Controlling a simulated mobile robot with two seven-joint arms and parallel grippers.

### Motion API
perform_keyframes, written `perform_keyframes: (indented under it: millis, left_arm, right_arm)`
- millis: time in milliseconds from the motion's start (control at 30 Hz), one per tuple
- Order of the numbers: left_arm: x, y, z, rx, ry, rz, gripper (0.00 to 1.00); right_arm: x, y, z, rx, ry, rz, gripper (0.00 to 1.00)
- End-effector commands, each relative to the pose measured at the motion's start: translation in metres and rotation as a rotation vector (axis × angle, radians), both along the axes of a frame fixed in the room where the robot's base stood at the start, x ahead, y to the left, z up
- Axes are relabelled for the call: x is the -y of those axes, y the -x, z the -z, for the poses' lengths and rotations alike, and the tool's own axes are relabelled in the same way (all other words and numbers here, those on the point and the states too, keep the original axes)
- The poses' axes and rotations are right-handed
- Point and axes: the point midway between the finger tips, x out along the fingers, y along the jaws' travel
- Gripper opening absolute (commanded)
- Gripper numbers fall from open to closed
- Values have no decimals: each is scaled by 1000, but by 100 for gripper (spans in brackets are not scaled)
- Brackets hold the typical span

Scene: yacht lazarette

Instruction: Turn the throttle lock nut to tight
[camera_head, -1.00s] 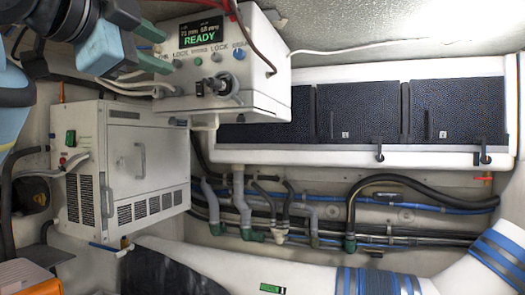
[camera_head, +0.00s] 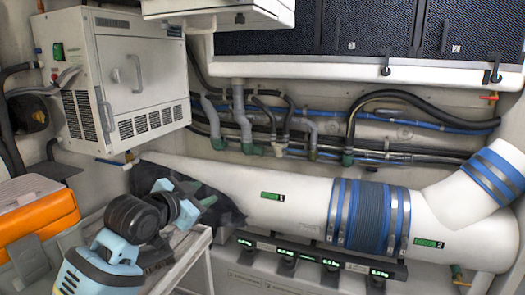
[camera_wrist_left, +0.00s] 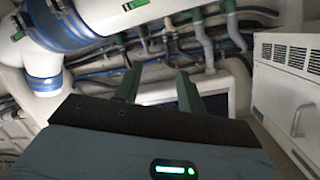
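I do not see the throttle lock nut in the views now. The white control box (camera_head: 262,12) shows only its lower part, cut off by the top edge of the head view; its front panel is out of view. My left gripper (camera_head: 207,201) is low at the left in the head view, well below the box and in front of a dark cloth-like patch. In the left wrist view the two green fingers (camera_wrist_left: 157,90) stand apart with nothing held between them. My right gripper is not in view.
A white vented cabinet (camera_head: 130,75) hangs at the left. Hoses and pipes run along the back wall. A white duct (camera_head: 300,200) with blue bands crosses below. An orange case (camera_head: 40,220) lies at the lower left. A rail with small displays (camera_head: 315,262) is at the bottom.

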Motion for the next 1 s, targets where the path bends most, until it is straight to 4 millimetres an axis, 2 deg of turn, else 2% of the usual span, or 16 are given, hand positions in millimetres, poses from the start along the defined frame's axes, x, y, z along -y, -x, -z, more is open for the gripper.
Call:
perform_keyframes:
  millis: [33, 100, 267, 367, 500, 667, 800, 1000]
  left_arm:
    - [0, 5, 32, -35, 26, -13, 39]
    - [-3, 14, 70, -73, 60, -34, 39]
    - [-9, 43, 153, -156, 130, -90, 39]
    - [-14, 67, 202, -206, 168, -130, 39]
    - [-21, 110, 266, -277, 214, -186, 39]
    - [-30, 170, 330, -354, 253, -254, 39]
    - [-39, 231, 377, -421, 279, -314, 39]
    - [-51, 321, 425, -505, 297, -393, 39]
  right_arm:
    - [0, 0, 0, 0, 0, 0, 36]
    - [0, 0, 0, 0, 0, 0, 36]
    - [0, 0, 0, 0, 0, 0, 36]
    - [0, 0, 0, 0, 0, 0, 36]
    - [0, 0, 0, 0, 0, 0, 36]
    - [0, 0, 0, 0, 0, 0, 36]
    - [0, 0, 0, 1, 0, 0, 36]
    - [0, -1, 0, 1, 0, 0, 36]
